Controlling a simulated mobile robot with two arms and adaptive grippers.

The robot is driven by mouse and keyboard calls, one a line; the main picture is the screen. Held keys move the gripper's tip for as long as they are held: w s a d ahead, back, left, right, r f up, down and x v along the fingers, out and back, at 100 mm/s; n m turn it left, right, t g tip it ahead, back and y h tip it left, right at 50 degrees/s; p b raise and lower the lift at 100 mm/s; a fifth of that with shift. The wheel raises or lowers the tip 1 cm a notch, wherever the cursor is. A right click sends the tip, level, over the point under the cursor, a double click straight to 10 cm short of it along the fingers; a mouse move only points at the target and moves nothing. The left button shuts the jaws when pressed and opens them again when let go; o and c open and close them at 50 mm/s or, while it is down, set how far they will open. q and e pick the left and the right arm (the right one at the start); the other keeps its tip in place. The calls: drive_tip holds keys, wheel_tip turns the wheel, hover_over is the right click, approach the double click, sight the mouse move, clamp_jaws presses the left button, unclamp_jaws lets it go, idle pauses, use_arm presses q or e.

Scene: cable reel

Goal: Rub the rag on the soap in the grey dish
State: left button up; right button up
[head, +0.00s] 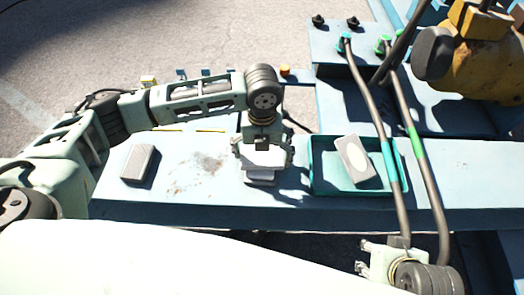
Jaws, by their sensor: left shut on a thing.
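The grey dish (345,145) lies at an angle in a teal tray, with the pale oval soap (357,160) on it. My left gripper (262,162) points down over the blue bench, left of the tray, shut on a small pale folded thing that looks like the rag (260,176). The gripper hides part of the rag, and I cannot tell whether the rag touches the bench. The rag is apart from the soap. My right gripper (364,257) is at the bottom, in front of the bench edge, its two pale fingers apart and nothing seen between them.
The teal tray (319,170) has a raised rim. A grey block (139,162) lies on the bench at left. Yellow machinery (480,60) stands at upper right. The bench between block and rag is clear.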

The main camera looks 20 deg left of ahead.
sight(262, 155)
use_arm(q)
drive_tip(key=shift+s+f+p, duration=0.1)
drive_tip(key=shift+p, duration=0.25)
use_arm(e)
drive_tip(key=shift+s+d+g, duration=0.25)
drive_tip(key=shift+s+g, duration=0.15)
drive_tip(key=shift+s, duration=0.45)
idle(2.0)
use_arm(q)
drive_tip(key=shift+r+p, duration=0.7)
drive_tip(key=shift+p, duration=0.2)
drive_tip(key=shift+r+p, duration=0.7)
drive_tip(key=shift+p, duration=0.1)
drive_tip(key=shift+r+p, duration=0.5)
drive_tip(key=shift+p, duration=0.15)
drive_tip(key=shift+r+p, duration=0.45)
drive_tip(key=shift+p, duration=0.15)
drive_tip(key=shift+r+p, duration=0.65)
drive_tip(key=shift+p, duration=0.1)
drive_tip(key=shift+r+p, duration=0.55)
drive_tip(key=shift+p, duration=0.2)
use_arm(e)
drive_tip(key=s+f, duration=0.2)
drive_tip(key=f, duration=0.9)
drive_tip(key=s+f+g, duration=0.1)
drive_tip(key=s+f, duration=0.2)
drive_tip(key=f, duration=0.9)
drive_tip(key=shift+d+g, duration=0.15)
drive_tip(key=shift+g, duration=0.15)
